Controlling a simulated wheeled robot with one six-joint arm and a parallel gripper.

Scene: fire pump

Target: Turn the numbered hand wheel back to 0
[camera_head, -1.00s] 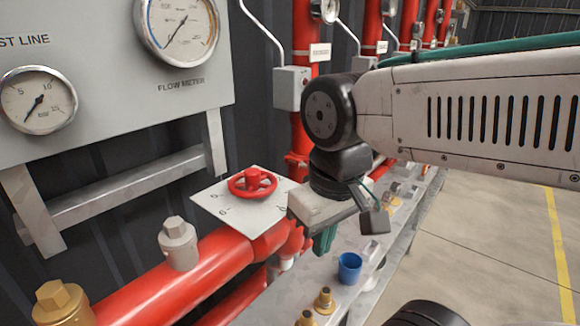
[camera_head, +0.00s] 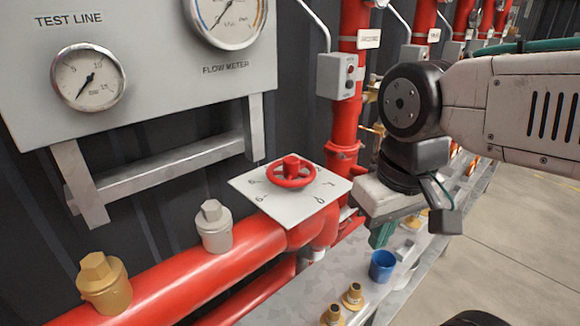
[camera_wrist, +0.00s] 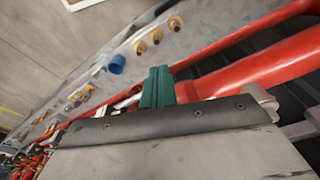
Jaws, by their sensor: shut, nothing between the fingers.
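The red hand wheel (camera_head: 291,181) sits on a square pale plate (camera_head: 300,207) with dark digits around it, above the red pipe. The digits are small and turned, so I cannot tell which one the wheel stands at. My gripper (camera_head: 380,238) is to the right of the wheel, apart from it, with its teal fingers pointing down. In the wrist view, the fingers (camera_wrist: 157,88) are together and hold nothing. The hand wheel is not clearly visible in the wrist view.
A blue cup-like cap (camera_head: 382,265) and brass fittings (camera_head: 352,296) sit on the grey bench below my gripper. A gauge panel (camera_head: 150,110) stands behind at left. A grey capped fitting (camera_head: 214,228) and a brass one (camera_head: 104,284) rise from the red pipe (camera_head: 190,275).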

